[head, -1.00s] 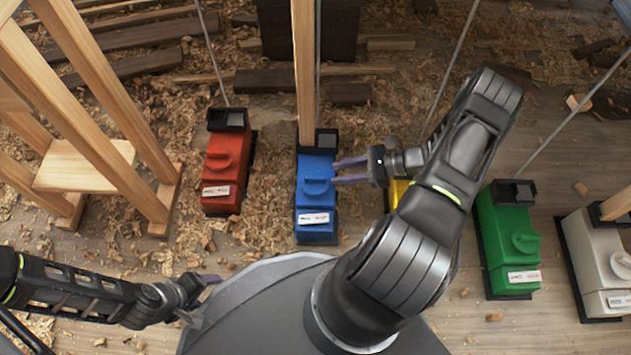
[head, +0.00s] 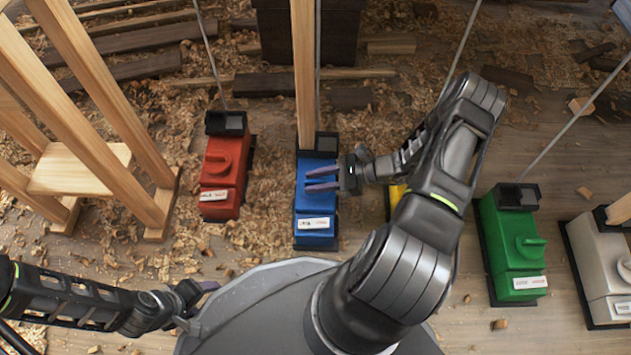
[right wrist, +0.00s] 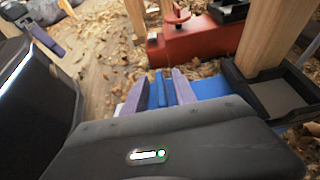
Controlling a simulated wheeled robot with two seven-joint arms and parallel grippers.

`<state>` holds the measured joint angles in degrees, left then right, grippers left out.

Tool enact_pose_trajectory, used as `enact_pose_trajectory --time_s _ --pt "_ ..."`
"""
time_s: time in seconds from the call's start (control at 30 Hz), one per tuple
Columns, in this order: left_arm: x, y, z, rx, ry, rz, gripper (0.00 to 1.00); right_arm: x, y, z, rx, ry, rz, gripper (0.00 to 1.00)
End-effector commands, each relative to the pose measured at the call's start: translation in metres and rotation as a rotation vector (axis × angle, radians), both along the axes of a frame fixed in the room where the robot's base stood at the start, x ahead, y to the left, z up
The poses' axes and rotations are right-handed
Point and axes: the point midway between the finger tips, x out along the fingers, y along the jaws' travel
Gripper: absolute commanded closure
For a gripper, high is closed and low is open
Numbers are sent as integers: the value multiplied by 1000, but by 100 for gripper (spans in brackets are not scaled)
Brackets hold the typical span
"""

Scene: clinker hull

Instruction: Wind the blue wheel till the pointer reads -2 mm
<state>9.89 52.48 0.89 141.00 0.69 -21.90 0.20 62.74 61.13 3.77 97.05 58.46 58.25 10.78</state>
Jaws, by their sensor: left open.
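The blue unit (head: 316,235) stands on the floor in the middle of the head view, with a white label on its front end. Its wheel is mostly hidden by my right gripper (head: 310,179). That gripper comes in from the right, its two purple fingers apart over the wheel. In the right wrist view, a blue upright part (right wrist: 158,92) shows between the fingers; whether they touch it I cannot tell. The pointer and its reading cannot be made out. My left gripper (head: 205,297) is open and empty at the lower left, away from the blue unit.
A red unit (head: 220,170) stands left of the blue one. A yellow unit (head: 398,192) is mostly hidden under my right arm. Green (head: 515,250) and white (head: 600,255) units stand further right. A wooden post (head: 304,80) rises behind the blue unit. Wood shavings cover the floor.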

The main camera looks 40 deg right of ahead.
Motion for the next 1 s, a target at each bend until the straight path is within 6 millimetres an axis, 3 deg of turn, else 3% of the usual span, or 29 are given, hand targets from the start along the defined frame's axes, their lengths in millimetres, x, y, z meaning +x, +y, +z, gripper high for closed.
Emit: enact_pose_trajectory --time_s 0.17,0.57,1.0 --pt "0 0 0 0 0 0 34 0 0 0 0 0 0 67" --pt "0 0 0 0 0 0 34 0 0 0 0 0 0 99" --pt "0 0 1 0 0 0 34 0 -1 0 -1 0 -1 100"
